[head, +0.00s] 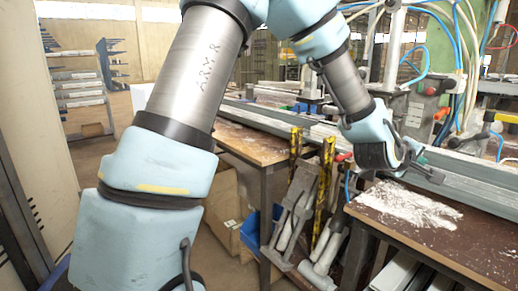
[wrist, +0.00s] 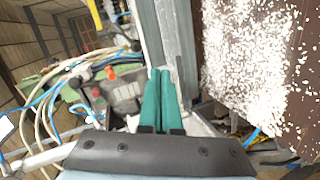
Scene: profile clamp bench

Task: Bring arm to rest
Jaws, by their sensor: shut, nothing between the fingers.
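My arm reaches from the left foreground over the top of the head view and down toward the bench at right. My gripper (head: 424,168) is at its end, close to the long metal profile (head: 475,181) along the bench; I cannot tell whether they touch. In the wrist view, the two teal fingers of my gripper (wrist: 161,72) lie together, shut and empty. The metal profile also shows beyond them in the wrist view (wrist: 178,30).
A brown bench top (head: 470,240) with white chips (head: 410,205) lies at front right. A wooden table (head: 255,148) stands behind my arm. Clamps, hoses and cables crowd the back right. Yellow-black posts (head: 325,185) and a blue bin (head: 250,230) stand below. Floor at left looks clear.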

